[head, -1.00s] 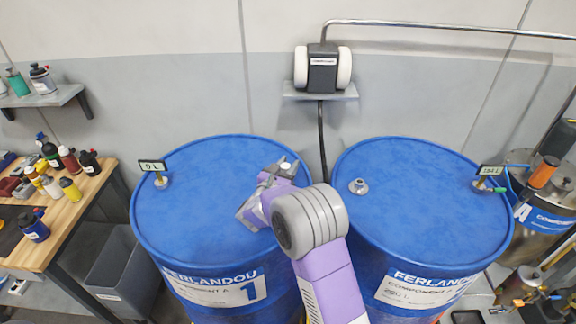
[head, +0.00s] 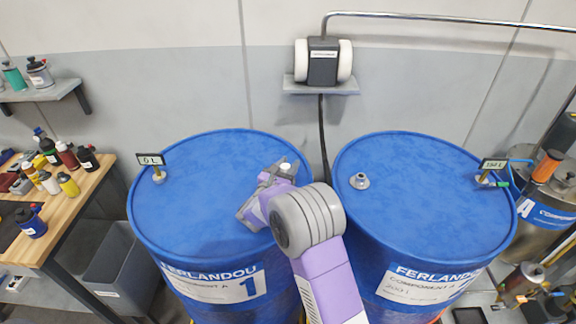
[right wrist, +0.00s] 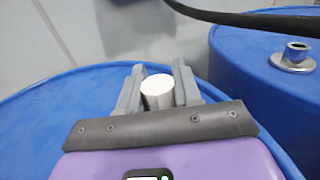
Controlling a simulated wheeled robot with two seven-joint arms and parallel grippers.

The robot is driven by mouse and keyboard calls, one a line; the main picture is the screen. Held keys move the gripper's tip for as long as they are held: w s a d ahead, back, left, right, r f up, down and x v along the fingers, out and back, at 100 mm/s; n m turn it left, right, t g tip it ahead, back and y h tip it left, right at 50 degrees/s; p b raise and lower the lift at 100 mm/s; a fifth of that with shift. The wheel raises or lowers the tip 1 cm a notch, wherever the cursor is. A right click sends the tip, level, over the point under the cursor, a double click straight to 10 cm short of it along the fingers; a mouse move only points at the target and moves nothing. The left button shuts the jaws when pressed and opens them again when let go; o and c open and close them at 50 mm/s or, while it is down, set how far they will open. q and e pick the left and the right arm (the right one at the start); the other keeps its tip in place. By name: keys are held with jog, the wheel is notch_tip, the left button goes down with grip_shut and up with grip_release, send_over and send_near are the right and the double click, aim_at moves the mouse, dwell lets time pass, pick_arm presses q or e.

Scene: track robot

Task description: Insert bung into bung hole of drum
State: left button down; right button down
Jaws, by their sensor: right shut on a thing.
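My right gripper (head: 283,168) is over the right part of the left blue drum's top (head: 205,190). It is shut on a small white round bung (head: 285,167), which also shows between the two grey fingers in the right wrist view (right wrist: 157,91). The left drum's bung hole is not visible; my gripper and arm cover part of its top. The right blue drum (head: 420,190) has a metal fitting (head: 359,181) near its left rim, also seen in the right wrist view (right wrist: 293,56). My left gripper is not in view.
A 0 L gauge (head: 151,160) stands on the left drum and another gauge (head: 494,164) on the right drum. A black hose (head: 322,130) hangs behind the gap between drums. A wooden bench (head: 70,205) with bottles and a grey bin (head: 122,262) are at left.

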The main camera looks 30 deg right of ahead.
jog(key=shift+f, duration=0.4)
jog(key=c, duration=0.7)
grip_release()
jog(key=shift+s+a, duration=0.1)
jog(key=v, duration=0.7)
jog(key=shift+s+a, duration=0.15)
